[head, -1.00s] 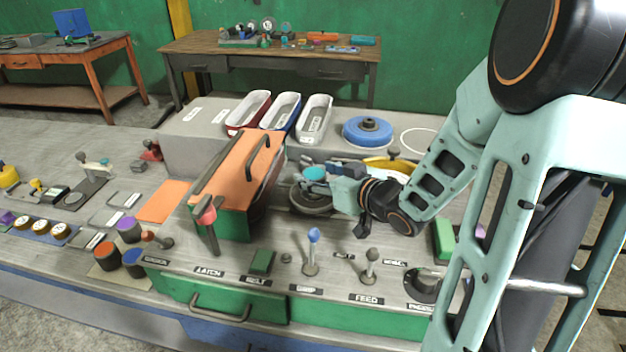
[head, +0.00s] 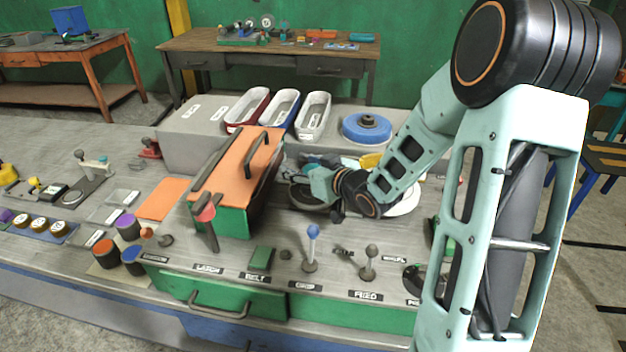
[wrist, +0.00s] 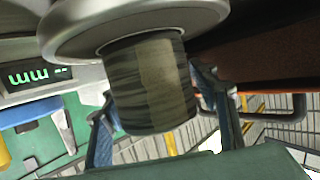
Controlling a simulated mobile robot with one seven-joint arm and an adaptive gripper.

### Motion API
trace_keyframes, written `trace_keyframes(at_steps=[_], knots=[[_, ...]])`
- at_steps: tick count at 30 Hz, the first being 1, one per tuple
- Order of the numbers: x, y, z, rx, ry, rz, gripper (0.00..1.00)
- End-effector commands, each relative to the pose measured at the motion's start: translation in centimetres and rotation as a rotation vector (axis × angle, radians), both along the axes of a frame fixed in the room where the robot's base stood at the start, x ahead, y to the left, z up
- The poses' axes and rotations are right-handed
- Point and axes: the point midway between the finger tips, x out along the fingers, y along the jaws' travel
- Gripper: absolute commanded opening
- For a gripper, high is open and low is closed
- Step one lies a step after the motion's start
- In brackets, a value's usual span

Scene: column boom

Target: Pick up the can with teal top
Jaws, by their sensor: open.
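The can with the teal top stands on a grey round dish (head: 303,196), right of the orange-topped green box. In the head view my gripper (head: 310,168) largely hides the can. In the wrist view, which looks turned over, the can body (wrist: 150,85) is a dark, streaked cylinder with a tan strip, against the grey disc of the dish (wrist: 75,30). My open gripper (wrist: 158,112) has a finger on each side of the can. I cannot tell whether either finger touches it. The teal top does not show in the wrist view.
The orange-topped box (head: 237,170) with a handle stands close left of my gripper. Trays (head: 313,117) and a blue disc (head: 367,128) lie behind. Levers (head: 311,245) rise along the front. Other cans (head: 128,228) with purple, orange and blue tops stand at front left.

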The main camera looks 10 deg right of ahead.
Motion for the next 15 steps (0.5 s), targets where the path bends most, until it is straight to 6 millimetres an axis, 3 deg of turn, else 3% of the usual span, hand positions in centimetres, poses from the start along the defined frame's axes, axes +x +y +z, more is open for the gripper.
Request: trace_keyframes(at_steps=[2, 15], knots=[[-0.02, -0.01, 0.01, 0.000, 0.000, 0.000, 0.52], [-0.02, -0.02, 0.03, 0.000, -0.001, 0.000, 0.04]])
